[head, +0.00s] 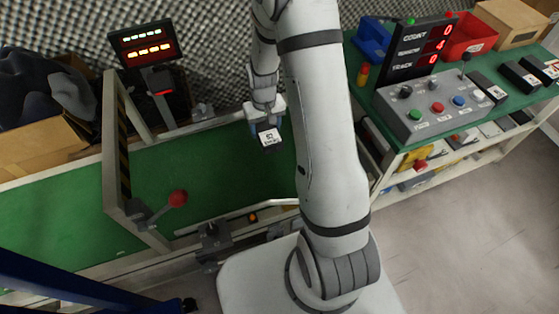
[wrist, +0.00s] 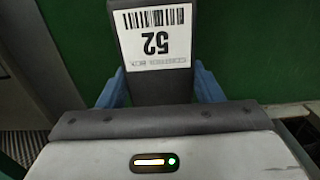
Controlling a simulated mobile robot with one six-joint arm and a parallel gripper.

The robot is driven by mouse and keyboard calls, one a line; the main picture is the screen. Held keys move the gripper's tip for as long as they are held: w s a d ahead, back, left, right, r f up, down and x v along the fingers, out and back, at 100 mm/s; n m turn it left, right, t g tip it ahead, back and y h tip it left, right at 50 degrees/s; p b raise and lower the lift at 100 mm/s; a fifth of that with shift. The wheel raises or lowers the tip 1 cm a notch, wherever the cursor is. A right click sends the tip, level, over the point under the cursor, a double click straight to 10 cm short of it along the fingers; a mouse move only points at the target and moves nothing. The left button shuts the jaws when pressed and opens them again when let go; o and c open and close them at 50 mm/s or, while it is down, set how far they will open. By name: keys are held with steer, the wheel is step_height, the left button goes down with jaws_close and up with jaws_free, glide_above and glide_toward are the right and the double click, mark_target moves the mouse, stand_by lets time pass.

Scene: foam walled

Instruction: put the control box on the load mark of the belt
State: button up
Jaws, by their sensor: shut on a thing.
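My gripper (head: 264,117) is shut on a dark box with a white label, the control box (head: 269,138). In the wrist view the box (wrist: 153,88) sits between the blue fingers (wrist: 158,88), its label reading 52 upside down. In the head view the box is over the right part of the green belt (head: 215,160); I cannot tell its height above the belt. No load mark can be made out on the visible belt; my arm hides part of the right end.
A frame with a red-knobbed lever (head: 178,198) spans the belt on the left. A display post (head: 150,50) stands behind it. At right, a green bench (head: 400,125) holds a grey button panel (head: 440,105), several dark labelled boxes and bins. The belt between frame and gripper is clear.

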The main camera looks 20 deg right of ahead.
steer(key=b, duration=0.4)
steer(key=shift+f, duration=0.35)
step_height(320, 180, down, 10)
steer(key=b, duration=0.3)
steer(key=shift+r, duration=0.2)
steer(key=shift+f, duration=0.25)
steer(key=o, duration=1.2)
steer(key=shift+r, duration=0.1)
